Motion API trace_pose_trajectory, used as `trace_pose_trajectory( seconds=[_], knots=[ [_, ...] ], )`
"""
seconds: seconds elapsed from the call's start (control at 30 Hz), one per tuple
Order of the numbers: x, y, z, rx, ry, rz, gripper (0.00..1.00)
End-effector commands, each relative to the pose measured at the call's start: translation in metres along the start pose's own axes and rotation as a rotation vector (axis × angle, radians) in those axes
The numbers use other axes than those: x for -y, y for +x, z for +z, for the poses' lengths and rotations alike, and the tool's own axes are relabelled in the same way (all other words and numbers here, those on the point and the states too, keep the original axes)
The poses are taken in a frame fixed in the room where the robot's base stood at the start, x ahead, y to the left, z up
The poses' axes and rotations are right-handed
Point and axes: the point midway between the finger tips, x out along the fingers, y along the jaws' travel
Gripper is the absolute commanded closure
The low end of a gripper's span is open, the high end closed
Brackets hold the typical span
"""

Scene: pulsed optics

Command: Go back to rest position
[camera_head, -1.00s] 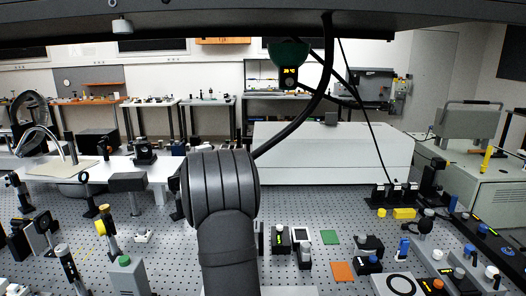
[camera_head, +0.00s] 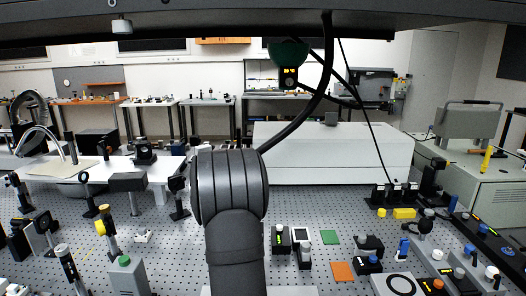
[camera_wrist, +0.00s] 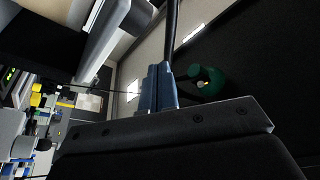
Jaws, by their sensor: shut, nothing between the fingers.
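My gripper (camera_wrist: 158,85) shows in the wrist view as two blue fingers pressed together, with nothing between them. It points up past a dark plate with screws. In the head view my dark, rounded arm link stands in front of the optical table (camera_head: 160,255), and the gripper itself is hidden there. A green rounded lamp-like thing (camera_wrist: 208,82) hangs to the right of the fingers in the wrist view, apart from them. It also shows at the top of the head view (camera_head: 288,52).
A long white box (camera_head: 335,152) stands behind my arm. Optic mounts fill the left of the table. A green square (camera_head: 330,237), an orange square (camera_head: 342,271) and small devices lie to the right. A black cable (camera_head: 310,110) hangs from the overhead shelf (camera_head: 215,18).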

Motion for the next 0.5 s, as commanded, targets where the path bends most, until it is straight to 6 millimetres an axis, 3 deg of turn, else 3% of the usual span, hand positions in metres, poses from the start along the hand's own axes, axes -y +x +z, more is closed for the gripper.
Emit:
trace_pose_trajectory(
  seconds=[0.5],
  knots=[
    [-0.024, 0.010, -0.029, -0.003, 0.477, 0.167, 1.00]
  ],
)
